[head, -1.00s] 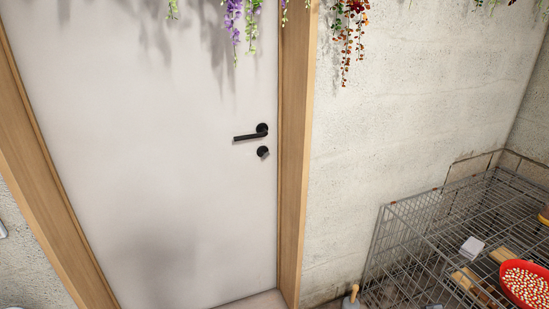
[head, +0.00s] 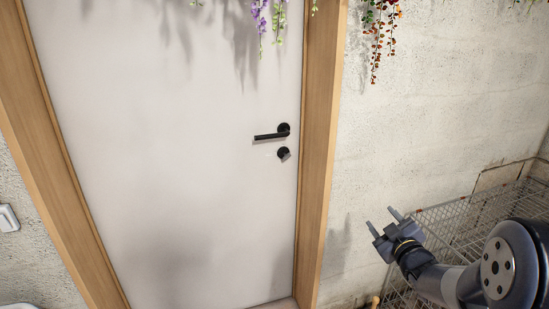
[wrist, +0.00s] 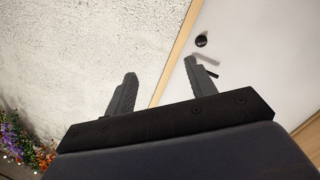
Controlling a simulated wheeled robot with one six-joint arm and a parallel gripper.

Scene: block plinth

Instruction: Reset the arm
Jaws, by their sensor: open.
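My gripper (head: 382,220) is in the lower right of the head view, in front of the concrete wall and the wire cage. Its two fingers are apart, with nothing between them. In the wrist view my gripper (wrist: 163,84) also shows open and empty, with wall and wooden door frame beyond the fingers. It is to the right of the door and touches nothing that I can see.
A pale closed door (head: 190,170) with a black lever handle (head: 270,134) stands in a wooden frame (head: 319,150). A wire cage (head: 470,220) at the right is partly hidden by my arm. Flowers (head: 380,30) hang above. A white switch (head: 8,217) is at left.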

